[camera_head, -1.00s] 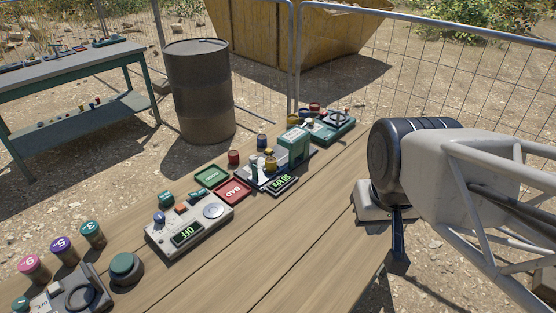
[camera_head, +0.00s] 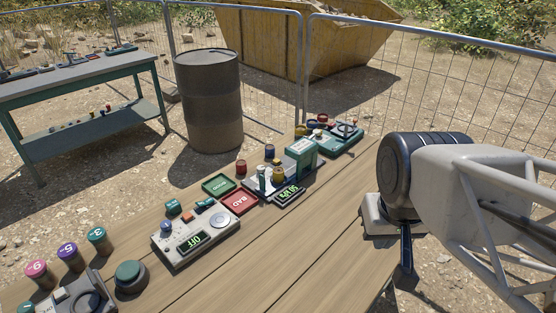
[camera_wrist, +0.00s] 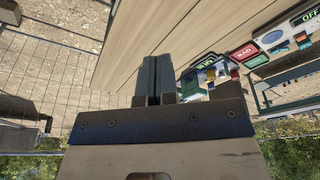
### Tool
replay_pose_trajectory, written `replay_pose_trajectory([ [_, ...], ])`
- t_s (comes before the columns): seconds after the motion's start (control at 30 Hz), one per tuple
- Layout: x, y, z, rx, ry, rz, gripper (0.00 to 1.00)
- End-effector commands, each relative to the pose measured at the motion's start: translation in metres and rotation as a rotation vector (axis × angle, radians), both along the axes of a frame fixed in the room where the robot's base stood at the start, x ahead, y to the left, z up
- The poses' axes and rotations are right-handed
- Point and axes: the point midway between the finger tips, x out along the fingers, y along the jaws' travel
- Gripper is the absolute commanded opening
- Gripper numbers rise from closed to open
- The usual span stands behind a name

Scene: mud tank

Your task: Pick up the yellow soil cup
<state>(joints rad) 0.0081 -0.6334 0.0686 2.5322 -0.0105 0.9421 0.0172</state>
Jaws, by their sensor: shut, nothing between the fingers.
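Two small yellow things show in the camera_head view. One yellow item (camera_head: 278,172) stands on the device with the green block, behind its lit display. A second yellow item (camera_head: 301,130) stands farther back, near the teal device. Both are small, and I cannot tell for sure which is the yellow soil cup. My gripper (camera_head: 406,268) hangs at the table's right edge, well to the right of both and apart from them. In the camera_wrist view my gripper (camera_wrist: 151,62) has its dark fingers together, with nothing between them, over the bare planks.
The wooden table (camera_head: 290,260) is clear at its front right. A barrel (camera_head: 208,100) is behind.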

Motion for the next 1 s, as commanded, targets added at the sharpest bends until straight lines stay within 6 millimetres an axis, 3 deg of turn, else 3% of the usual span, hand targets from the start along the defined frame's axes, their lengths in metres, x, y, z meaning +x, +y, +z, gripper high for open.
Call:
replay_pose_trajectory([
  [0.07,0.0,0.0,0.0,0.0,0.0,0.0,0.12],
  [0.47,0.0,0.0,0.0,0.0,0.0,0.0,0.74],
  [0.8,0.001,0.0,0.0,0.001,0.001,-0.003,0.74],
  [1.0,0.016,0.002,0.004,0.011,0.008,-0.037,0.74],
])
